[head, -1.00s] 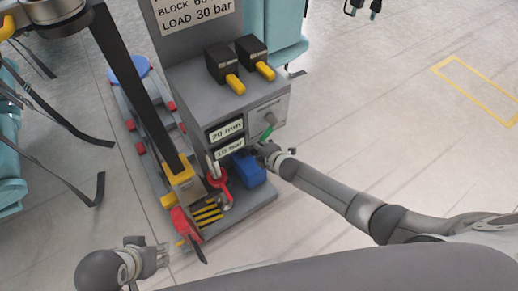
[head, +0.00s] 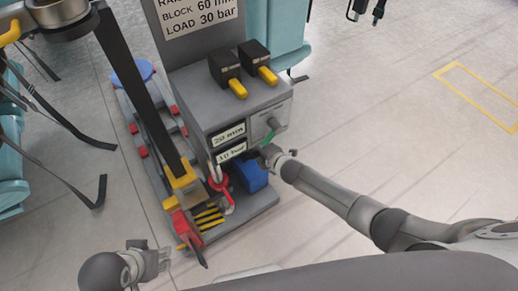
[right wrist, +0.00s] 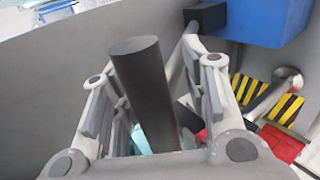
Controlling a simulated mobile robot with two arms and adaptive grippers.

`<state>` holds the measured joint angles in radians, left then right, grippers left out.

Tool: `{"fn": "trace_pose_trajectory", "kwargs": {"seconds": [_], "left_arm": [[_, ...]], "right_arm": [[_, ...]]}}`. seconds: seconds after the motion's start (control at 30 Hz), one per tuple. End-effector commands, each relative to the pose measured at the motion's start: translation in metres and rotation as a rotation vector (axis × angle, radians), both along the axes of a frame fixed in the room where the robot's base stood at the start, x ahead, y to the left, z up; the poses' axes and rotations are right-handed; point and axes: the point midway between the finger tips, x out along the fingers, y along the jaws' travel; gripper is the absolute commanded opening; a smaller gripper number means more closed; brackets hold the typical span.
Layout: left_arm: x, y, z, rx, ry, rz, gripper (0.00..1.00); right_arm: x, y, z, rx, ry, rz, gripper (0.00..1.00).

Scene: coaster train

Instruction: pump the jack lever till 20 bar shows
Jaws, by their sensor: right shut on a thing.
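My right gripper (head: 271,154) is at the front of the grey console (head: 190,85), above the blue box (head: 251,173). In the right wrist view its fingers (right wrist: 160,105) are around a dark grey cylindrical bar, seemingly the jack lever (right wrist: 145,85); in the head view the gripper hides the bar. Two readout plates on the console show 20 mm (head: 228,135) and 10 bar (head: 231,152). A red part with a silver rod (head: 220,182) stands left of the blue box. My left gripper (head: 158,262) is empty at the lower left; its opening is unclear.
A sign (head: 200,14) reads LOAD 30 bar. Two black boxes with yellow handles (head: 239,89) sit on the console. A green lever (head: 267,138) is just above my right gripper. Black-yellow stripes (head: 208,218) mark the base.

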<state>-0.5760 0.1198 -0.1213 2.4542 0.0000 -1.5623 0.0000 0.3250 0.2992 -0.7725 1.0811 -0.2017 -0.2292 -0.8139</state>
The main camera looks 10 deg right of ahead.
Motion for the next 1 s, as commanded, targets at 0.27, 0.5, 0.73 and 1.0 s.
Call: {"fn": "trace_pose_trajectory", "kwargs": {"seconds": [0.27, 0.5, 0.73, 1.0], "left_arm": [[0.001, 0.000, 0.001, -0.002, -0.004, 0.001, 0.40], [0.000, 0.000, 0.001, 0.000, -0.002, 0.000, 0.40], [0.000, 0.000, 0.001, 0.000, -0.002, 0.000, 0.40], [0.000, 0.000, 0.000, 0.000, -0.001, 0.000, 0.40]], "right_arm": [[-0.007, 0.008, 0.009, 0.018, -0.010, 0.014, 0.36], [-0.031, -0.001, 0.020, 0.015, -0.003, 0.014, 0.36], [-0.054, -0.014, 0.036, 0.008, -0.002, 0.007, 0.36], [-0.081, -0.027, 0.056, 0.003, -0.003, 0.003, 0.36]]}}
